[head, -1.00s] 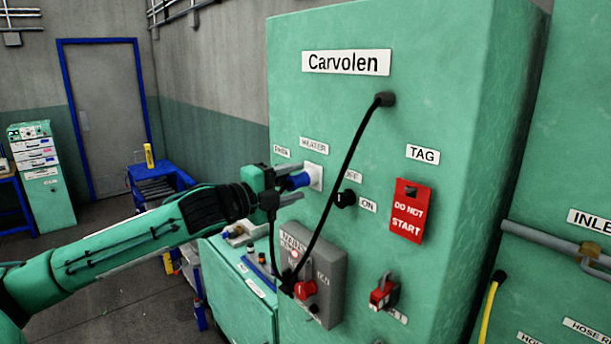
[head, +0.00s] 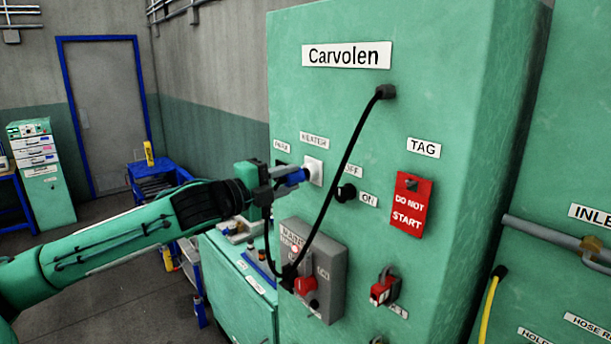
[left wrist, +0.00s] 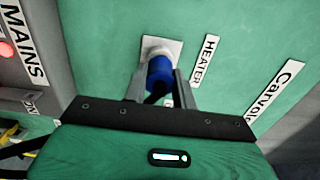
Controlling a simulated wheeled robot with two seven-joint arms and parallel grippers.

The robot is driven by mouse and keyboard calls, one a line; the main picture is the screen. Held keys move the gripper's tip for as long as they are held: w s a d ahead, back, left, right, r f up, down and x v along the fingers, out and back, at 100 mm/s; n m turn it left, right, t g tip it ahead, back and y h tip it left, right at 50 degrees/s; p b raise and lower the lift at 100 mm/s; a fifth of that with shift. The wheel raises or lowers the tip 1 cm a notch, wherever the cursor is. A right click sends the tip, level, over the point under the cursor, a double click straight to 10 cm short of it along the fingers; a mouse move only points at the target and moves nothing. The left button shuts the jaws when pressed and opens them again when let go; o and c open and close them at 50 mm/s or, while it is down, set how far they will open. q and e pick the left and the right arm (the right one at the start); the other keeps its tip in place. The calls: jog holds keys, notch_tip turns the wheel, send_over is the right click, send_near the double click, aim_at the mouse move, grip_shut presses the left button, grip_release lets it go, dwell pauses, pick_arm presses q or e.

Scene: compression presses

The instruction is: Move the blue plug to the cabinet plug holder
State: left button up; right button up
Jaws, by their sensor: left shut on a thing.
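The blue plug (head: 297,177) is at the white heater socket plate (head: 314,168) on the green cabinet's front, and it seems to still meet the plate. My left gripper (head: 288,178) is shut on the plug. The left wrist view shows the blue plug (left wrist: 160,70) between the two fingers, in front of the white plate (left wrist: 163,46). A black cable loops below the gripper and up to a cable outlet (head: 386,93) on the cabinet. A dark fitting (head: 281,161) under the PARK label is mostly hidden behind the gripper; I cannot tell its shape. My right gripper is not in view.
A black OFF/ON knob (head: 346,193) is right of the socket. A grey MAINS box (head: 325,262) with a red switch sits below, the cable hanging in front of it. A red tag (head: 411,205) and a red-handled fitting (head: 384,290) are further right.

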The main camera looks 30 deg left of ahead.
pick_arm(q)
jog(key=shift+s+a, duration=0.15)
jog(key=shift+s, duration=0.15)
jog(key=shift+s, duration=0.15)
jog(key=shift+s+a+b, duration=0.15)
jog(key=shift+s+b, duration=0.2)
jog(key=shift+b, duration=0.1)
dwell(0.3)
jog(key=b+v, duration=0.3)
jog(key=v, duration=0.1)
jog(key=shift+r, duration=0.1)
dwell(0.4)
dwell(1.0)
